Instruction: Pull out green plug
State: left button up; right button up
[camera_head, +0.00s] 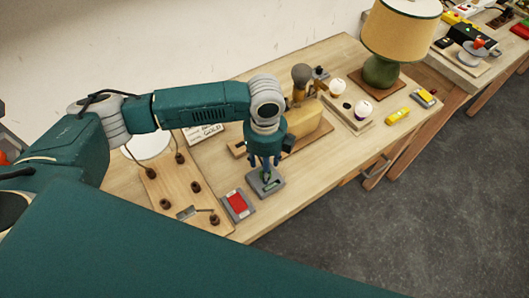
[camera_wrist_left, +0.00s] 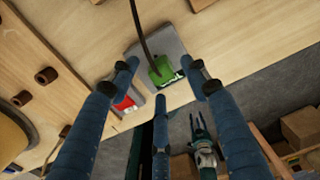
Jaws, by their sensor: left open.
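The green plug (camera_wrist_left: 163,69) sits on a grey socket box (camera_wrist_left: 176,42) in the left wrist view, with a dark cable running up from it. In the head view the green plug (camera_head: 266,176) shows small between my fingers, on the grey box (camera_head: 277,184) near the table's front edge. My left gripper (camera_head: 265,162) points down over the box. Its fingers are spread around the plug in the left wrist view (camera_wrist_left: 163,78), with gaps to it. It is open and empty.
A red-topped grey box (camera_head: 238,204) stands just left of the socket box. A wooden board with dark knobs (camera_head: 166,190) lies farther left. A wooden block (camera_head: 302,118), bulbs and a lamp (camera_head: 399,30) stand at the back right. Bare tabletop (camera_head: 310,165) lies right of the gripper.

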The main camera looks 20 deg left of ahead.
pick_arm(q)
notch_tip(320, 180, down, 4)
jog(key=shift+r, duration=0.2)
grip_shut()
jog(key=c, duration=0.6)
grip_release()
jog(key=shift+w+r, duration=0.1)
jog(key=shift+c, duration=0.2)
jog(key=shift+a, duration=0.1)
grip_shut()
jog(key=shift+w, duration=0.1)
pick_arm(e)
jog(key=shift+w+a+r, duration=0.2)
jog(key=shift+w+a, duration=0.2)
jog(key=shift+w, duration=0.05)
jog(key=shift+w+a+r, duration=0.15)
jog(key=shift+w+a, duration=0.25)
jog(key=shift+w, duration=0.05)
pick_arm(q)
jog(key=shift+r+p, duration=0.25)
jog(key=shift+p, duration=0.25)
pick_arm(e)
jog(key=shift+w+r, duration=0.1)
jog(key=shift+r, duration=0.2)
